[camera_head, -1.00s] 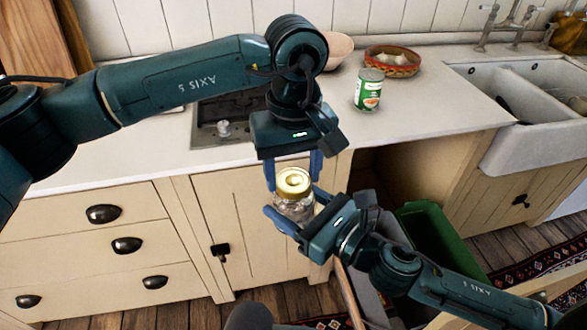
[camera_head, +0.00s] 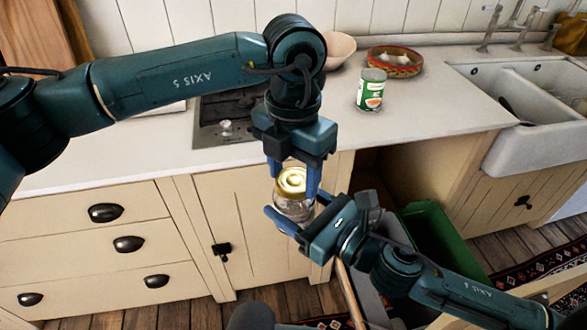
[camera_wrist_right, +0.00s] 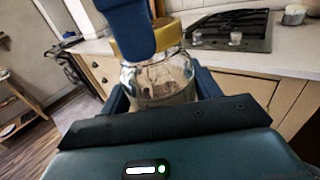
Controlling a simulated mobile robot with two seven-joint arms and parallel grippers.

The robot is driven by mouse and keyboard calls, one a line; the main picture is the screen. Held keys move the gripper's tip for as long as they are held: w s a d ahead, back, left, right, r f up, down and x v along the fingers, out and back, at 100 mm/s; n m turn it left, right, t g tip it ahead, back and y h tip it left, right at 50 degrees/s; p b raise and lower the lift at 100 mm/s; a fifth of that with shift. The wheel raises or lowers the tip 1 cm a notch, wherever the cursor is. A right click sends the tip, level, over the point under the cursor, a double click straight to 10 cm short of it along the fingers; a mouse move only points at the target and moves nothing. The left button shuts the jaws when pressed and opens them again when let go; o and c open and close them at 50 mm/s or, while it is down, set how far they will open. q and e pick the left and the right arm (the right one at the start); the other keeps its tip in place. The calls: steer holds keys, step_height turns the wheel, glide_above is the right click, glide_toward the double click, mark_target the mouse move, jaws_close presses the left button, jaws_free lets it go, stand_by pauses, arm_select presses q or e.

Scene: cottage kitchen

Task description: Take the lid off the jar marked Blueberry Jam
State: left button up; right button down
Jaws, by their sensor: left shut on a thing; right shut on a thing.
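A clear glass jar (camera_head: 293,209) with a gold lid (camera_head: 291,180) is held upright in front of the counter. No label can be read. My right gripper (camera_head: 297,204) is shut on the jar's body, its fingers on either side of the glass. My left gripper (camera_head: 294,184) comes from above and is shut on the lid. In the right wrist view the lid (camera_wrist_right: 168,36) sits on top of the jar (camera_wrist_right: 160,82), partly hidden by a blue finger of my left gripper.
A green-labelled can (camera_head: 371,90), a basket with garlic (camera_head: 396,62) and a pink bowl (camera_head: 339,48) stand on the counter. A hob (camera_head: 225,120) lies behind my left arm. A green bin (camera_head: 432,235) stands below, behind my right arm. The sink (camera_head: 535,110) is at right.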

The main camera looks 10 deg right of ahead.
arm_select(q)
steer(key=n, duration=0.4)
steer(key=shift+w+r+n, duration=0.1)
steer(key=shift+n, duration=0.2)
arm_select(e)
steer(key=shift+s+a, duration=0.15)
arm_select(q)
steer(key=n, duration=0.6)
steer(key=shift+a, duration=0.1)
steer(key=n, duration=0.8)
steer(key=shift+s+n, duration=0.2)
steer(key=shift+n, duration=0.1)
arm_select(e)
steer(key=shift+d, duration=0.2)
arm_select(q)
steer(key=shift+r, duration=0.15)
arm_select(e)
steer(key=shift+w, duration=0.25)
arm_select(q)
steer(key=shift+r, duration=0.5)
arm_select(e)
steer(key=shift+d+f, duration=0.1)
arm_select(q)
steer(key=shift+r, duration=0.45)
arm_select(e)
steer(key=shift+s, duration=0.1)
arm_select(q)
steer(key=shift+r, duration=0.1)
